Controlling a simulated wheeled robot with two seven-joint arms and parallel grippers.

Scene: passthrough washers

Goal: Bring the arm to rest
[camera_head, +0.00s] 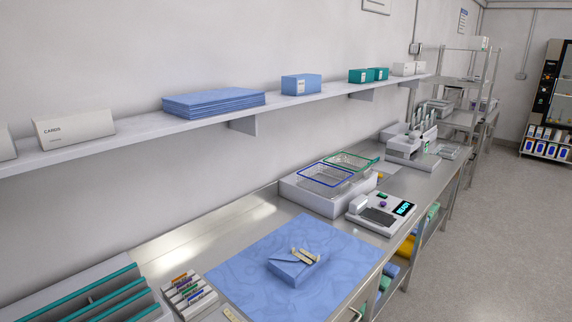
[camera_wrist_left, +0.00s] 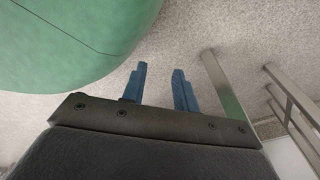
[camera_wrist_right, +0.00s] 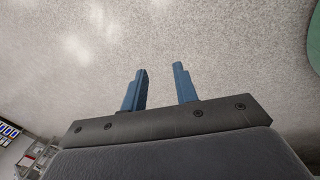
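My left gripper (camera_wrist_left: 158,88) shows in the left wrist view with its two blue fingers apart and nothing between them. It hangs over the grey floor beside a rounded green surface. My right gripper (camera_wrist_right: 161,88) shows in the right wrist view, also with its fingers apart and empty, over bare floor (camera_wrist_right: 200,40). Neither arm shows in the head view, and both grippers are clear of the bench there.
A steel bench (camera_head: 245,217) holds a blue mat (camera_head: 245,270) with a blue wrapped pack (camera_head: 290,270), wire baskets in a white tray (camera_head: 310,202), and a device with a lit display (camera_head: 403,208). A wall shelf (camera_head: 140,137) runs above. Metal legs (camera_wrist_left: 222,85) stand near my left gripper.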

